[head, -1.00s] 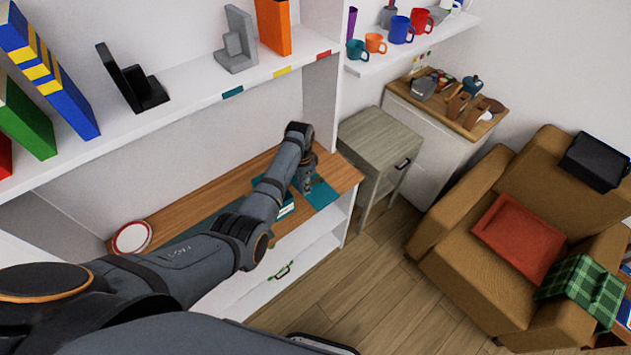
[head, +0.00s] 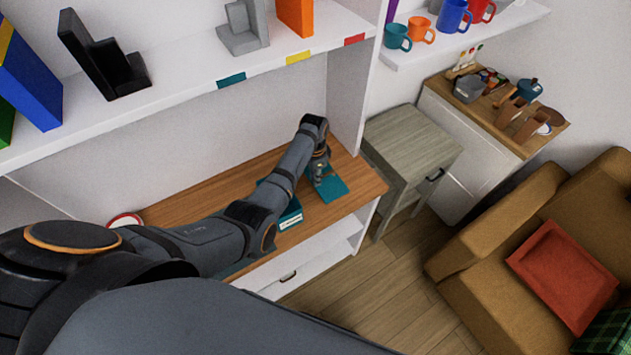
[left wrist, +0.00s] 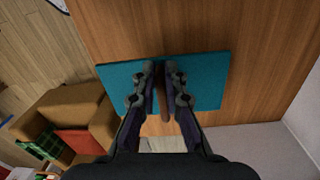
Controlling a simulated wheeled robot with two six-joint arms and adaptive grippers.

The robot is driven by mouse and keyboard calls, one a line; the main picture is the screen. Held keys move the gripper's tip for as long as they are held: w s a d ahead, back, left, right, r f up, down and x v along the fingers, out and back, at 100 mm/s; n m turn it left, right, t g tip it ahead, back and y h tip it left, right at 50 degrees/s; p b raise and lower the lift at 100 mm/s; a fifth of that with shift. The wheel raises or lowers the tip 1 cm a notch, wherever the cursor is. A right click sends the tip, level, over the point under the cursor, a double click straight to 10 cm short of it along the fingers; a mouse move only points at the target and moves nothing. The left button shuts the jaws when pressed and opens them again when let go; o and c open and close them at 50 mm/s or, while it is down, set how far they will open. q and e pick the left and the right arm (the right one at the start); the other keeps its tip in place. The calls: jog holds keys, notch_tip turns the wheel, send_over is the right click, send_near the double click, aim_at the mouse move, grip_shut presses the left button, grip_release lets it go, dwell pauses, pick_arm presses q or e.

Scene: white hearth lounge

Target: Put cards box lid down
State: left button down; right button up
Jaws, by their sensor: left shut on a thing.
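The cards box lid (head: 332,190) is a flat teal panel over the right part of the wooden desk top (head: 226,196). The left wrist view shows the lid (left wrist: 206,92) against the wood. My left gripper (head: 322,172) is above it, pointing down. In the left wrist view my left gripper (left wrist: 163,78) is shut on the lid, with a narrow brown piece between the fingers. I cannot tell whether the lid touches the desk. A teal box (head: 291,217) with a white label sits to its left, partly hidden by my arm. My right gripper is out of view.
A shelf (head: 190,105) with bookends and books is above the desk. A grey-green side table (head: 410,140) stands to the right, near an armchair (head: 500,225). A red-rimmed round thing (head: 124,219) is at the desk's left, partly hidden.

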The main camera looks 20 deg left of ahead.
pick_arm(q)
jog(key=f+b, duration=0.1)
jog(key=f, duration=0.1)
jog(key=f+b, duration=0.1)
jog(key=b, duration=0.1)
jog(key=shift+w+a+f, duration=0.15)
jog(key=shift+a+f, duration=0.05)
jog(key=shift+f, duration=0.2)
jog(key=shift+w+d, duration=0.1)
jog(key=shift+w, duration=0.1)
jog(key=shift+s, duration=0.1)
jog(key=shift+f, duration=0.15)
jog(key=c, duration=1.4)
grip_release()
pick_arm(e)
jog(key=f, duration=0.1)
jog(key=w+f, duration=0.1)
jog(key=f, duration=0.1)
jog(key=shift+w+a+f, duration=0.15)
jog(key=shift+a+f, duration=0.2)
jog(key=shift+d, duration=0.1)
